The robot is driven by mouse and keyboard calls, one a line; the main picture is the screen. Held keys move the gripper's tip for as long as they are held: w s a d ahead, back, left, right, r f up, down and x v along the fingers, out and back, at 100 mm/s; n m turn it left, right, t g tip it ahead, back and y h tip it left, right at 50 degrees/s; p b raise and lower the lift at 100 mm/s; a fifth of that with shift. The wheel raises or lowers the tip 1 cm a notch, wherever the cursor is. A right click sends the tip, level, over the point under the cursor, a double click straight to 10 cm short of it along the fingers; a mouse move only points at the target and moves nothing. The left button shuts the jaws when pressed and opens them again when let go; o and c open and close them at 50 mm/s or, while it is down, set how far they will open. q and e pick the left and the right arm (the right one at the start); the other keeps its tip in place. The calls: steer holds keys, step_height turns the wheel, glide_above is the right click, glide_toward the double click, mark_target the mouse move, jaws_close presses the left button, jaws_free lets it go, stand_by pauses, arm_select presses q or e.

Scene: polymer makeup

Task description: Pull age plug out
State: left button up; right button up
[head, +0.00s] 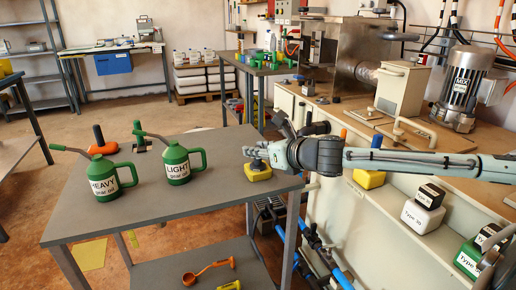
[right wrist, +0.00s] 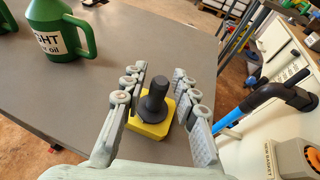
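A black plug (right wrist: 155,98) with a round flange stands upright in a yellow block (right wrist: 150,126) on the grey table. In the head view the yellow block (head: 257,173) sits near the table's right edge, with the dark plug (head: 257,163) on top. My right gripper (head: 254,158) reaches in from the right. In the right wrist view the right gripper (right wrist: 164,82) is open, with one finger on each side of the plug and visible gaps between. I see no lettering on the plug or block. My left gripper is not in view.
Green cans marked HEAVY (head: 104,184) and LIGHT (head: 178,165) stand on the grey table (head: 215,199), left of the block. A black-and-blue handle (right wrist: 265,100) is right of my right gripper. A wooden counter (head: 440,134) with machines runs along the right.

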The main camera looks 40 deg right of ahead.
steer(key=shift+o, duration=0.4)
steer(key=shift+s+d, duration=0.1)
steer(key=shift+s+d+r, duration=0.2)
steer(key=shift+s+r, duration=0.05)
steer(key=shift+s, duration=0.25)
steer(key=shift+s+a+r, duration=0.15)
steer(key=shift+s, duration=0.3)
steer(key=shift+s+a+r, duration=0.1)
steer(key=shift+s, duration=0.35)
steer(key=v, duration=0.9)
steer(key=shift+w, duration=0.1)
